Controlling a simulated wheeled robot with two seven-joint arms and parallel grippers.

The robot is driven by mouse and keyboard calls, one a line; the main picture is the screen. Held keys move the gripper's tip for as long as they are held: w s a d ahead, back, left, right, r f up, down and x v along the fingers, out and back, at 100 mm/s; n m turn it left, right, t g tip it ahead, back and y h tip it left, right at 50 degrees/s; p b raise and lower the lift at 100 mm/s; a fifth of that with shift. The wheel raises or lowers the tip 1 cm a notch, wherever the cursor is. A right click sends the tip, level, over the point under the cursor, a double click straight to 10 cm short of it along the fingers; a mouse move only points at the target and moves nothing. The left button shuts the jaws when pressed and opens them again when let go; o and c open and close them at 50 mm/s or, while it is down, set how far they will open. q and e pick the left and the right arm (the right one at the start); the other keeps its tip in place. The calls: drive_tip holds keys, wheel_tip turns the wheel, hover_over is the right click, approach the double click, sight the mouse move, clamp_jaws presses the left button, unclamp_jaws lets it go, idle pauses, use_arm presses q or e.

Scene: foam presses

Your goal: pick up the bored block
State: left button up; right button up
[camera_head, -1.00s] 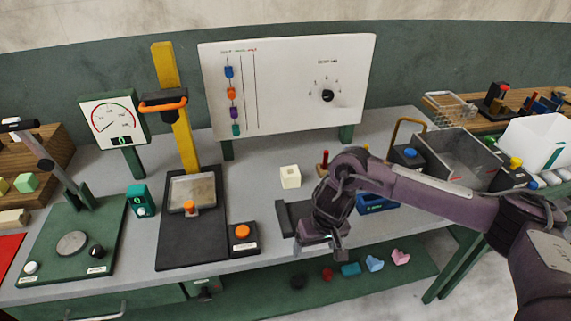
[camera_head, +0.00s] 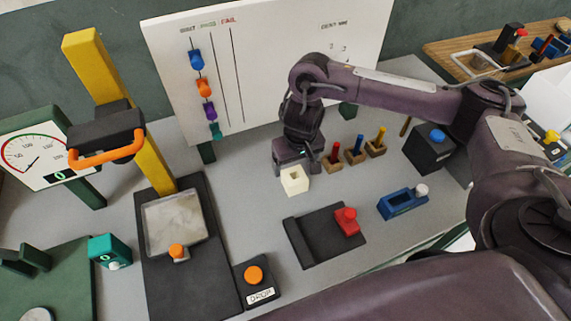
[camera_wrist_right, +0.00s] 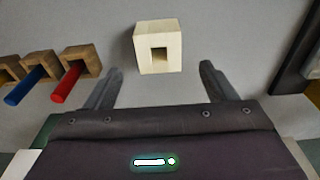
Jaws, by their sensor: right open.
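The bored block (camera_head: 293,181) is a cream cube with a square hole, standing on the grey bench below the white board. It also shows in the right wrist view (camera_wrist_right: 158,52), just past the fingertips and between their lines. My right gripper (camera_head: 296,162) is close behind the block in the head view, pointing down. In the wrist view its two fingers (camera_wrist_right: 160,80) are spread apart with nothing between them. My left gripper is not in view.
Three wooden holders with red (camera_head: 335,153), blue (camera_head: 356,149) and yellow (camera_head: 377,141) pegs stand just right of the block. A black fixture with a red knob (camera_head: 346,220) lies in front. The press (camera_head: 172,225) is at left.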

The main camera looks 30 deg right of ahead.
sight(295, 178)
drive_tip(key=f, duration=0.1)
drive_tip(key=f+b, duration=0.2)
drive_tip(key=f, duration=0.1)
drive_tip(key=shift+s, duration=0.25)
drive_tip(key=f, duration=0.1)
drive_tip(key=w+f+b, duration=0.1)
drive_tip(key=f, duration=0.1)
drive_tip(key=shift+d+f, duration=0.1)
drive_tip(key=shift+f, duration=0.2)
drive_tip(key=shift+r, duration=0.1)
drive_tip(key=c, duration=1)
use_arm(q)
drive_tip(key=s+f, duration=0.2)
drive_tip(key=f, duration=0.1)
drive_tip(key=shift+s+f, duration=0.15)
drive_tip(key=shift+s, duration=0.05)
use_arm(e)
drive_tip(key=shift+c, duration=0.3)
